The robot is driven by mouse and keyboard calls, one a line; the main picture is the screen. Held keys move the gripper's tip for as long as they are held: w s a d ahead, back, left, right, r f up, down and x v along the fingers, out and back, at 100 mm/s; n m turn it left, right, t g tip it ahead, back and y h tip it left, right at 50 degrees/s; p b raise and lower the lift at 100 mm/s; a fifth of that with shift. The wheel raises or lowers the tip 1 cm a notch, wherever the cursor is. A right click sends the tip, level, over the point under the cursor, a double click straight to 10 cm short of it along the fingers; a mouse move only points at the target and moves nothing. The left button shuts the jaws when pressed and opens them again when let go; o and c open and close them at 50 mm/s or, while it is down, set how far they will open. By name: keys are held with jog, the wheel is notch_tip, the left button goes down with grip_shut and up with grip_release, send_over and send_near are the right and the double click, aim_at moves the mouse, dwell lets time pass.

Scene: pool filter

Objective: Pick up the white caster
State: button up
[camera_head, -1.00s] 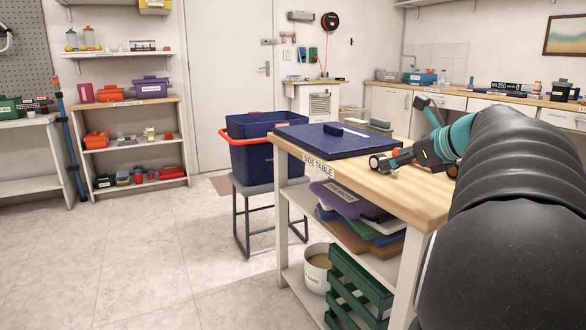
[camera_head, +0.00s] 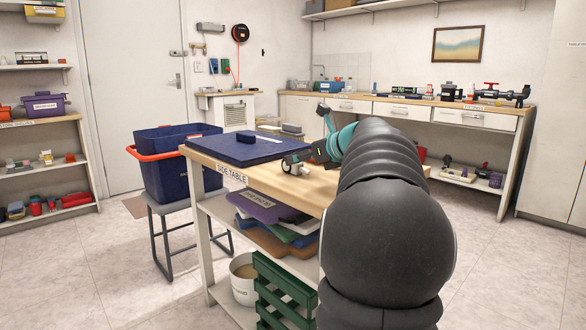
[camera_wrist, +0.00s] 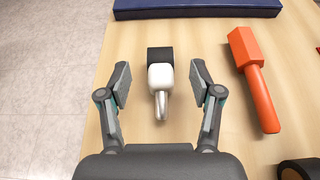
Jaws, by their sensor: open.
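In the wrist view the white caster (camera_wrist: 160,76) lies on the wooden top of the side table (camera_wrist: 228,120). It has a dark block-like end pointing away and a narrow pale end toward me. My gripper (camera_wrist: 160,84) is open, with one finger on each side of the caster and a visible gap on both sides. In the head view my gripper (camera_head: 303,160) is low over the side table (camera_head: 310,190), beside the dark blue slab.
An orange tool-like object (camera_wrist: 257,80) lies right of the caster. A dark round object (camera_wrist: 300,169) is at the lower right. The dark blue slab (camera_wrist: 196,9) lies beyond. A blue bin (camera_head: 168,178) with an orange handle stands left of the table.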

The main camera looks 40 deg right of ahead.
jog(key=x, duration=0.5)
jog(key=shift+b, duration=0.35)
jog(key=shift+s, duration=0.1)
grip_shut()
